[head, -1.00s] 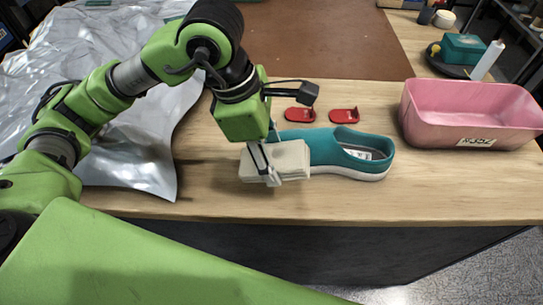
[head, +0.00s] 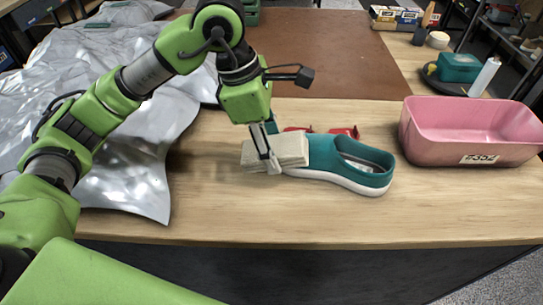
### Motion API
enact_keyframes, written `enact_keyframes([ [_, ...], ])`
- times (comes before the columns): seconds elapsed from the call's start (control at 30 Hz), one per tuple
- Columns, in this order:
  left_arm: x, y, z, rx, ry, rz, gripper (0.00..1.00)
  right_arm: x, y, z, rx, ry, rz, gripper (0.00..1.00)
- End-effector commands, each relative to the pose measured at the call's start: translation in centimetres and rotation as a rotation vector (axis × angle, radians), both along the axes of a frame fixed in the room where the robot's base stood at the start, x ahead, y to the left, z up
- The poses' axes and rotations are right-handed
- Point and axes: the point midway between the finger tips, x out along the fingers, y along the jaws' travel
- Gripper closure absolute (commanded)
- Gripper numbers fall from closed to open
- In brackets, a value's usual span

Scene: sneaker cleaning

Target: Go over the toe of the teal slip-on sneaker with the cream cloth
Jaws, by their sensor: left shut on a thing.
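The teal slip-on sneaker (head: 325,150) lies on the wooden table with its toe to the left and its opening to the right. It has a white sole. The folded cream cloth (head: 290,149) is at the toe end and hides the toe tip. My left gripper (head: 272,165) comes down from above and is shut on the cloth. The cloth looks to be against the toe, but I cannot tell how firmly it touches. My right gripper is not in view.
A pink bin (head: 472,130) with a number label stands to the right. Red items (head: 343,132) lie behind the sneaker. A silvery crumpled sheet (head: 130,160) covers the left. A brown mat (head: 330,50) lies at the back. The table front is clear.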

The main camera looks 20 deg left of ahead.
Motion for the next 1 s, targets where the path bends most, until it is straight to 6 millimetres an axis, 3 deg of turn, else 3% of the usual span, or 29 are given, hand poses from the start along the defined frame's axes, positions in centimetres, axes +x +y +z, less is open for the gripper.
enact_keyframes([
  [0.5,0.6,0.2,0.3,-0.001,-0.001,-0.002,0.80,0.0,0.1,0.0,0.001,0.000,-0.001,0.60],
  [1.0,0.3,1.4,5.0,0.000,-0.003,-0.001,0.81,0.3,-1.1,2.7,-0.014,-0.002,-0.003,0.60],
])
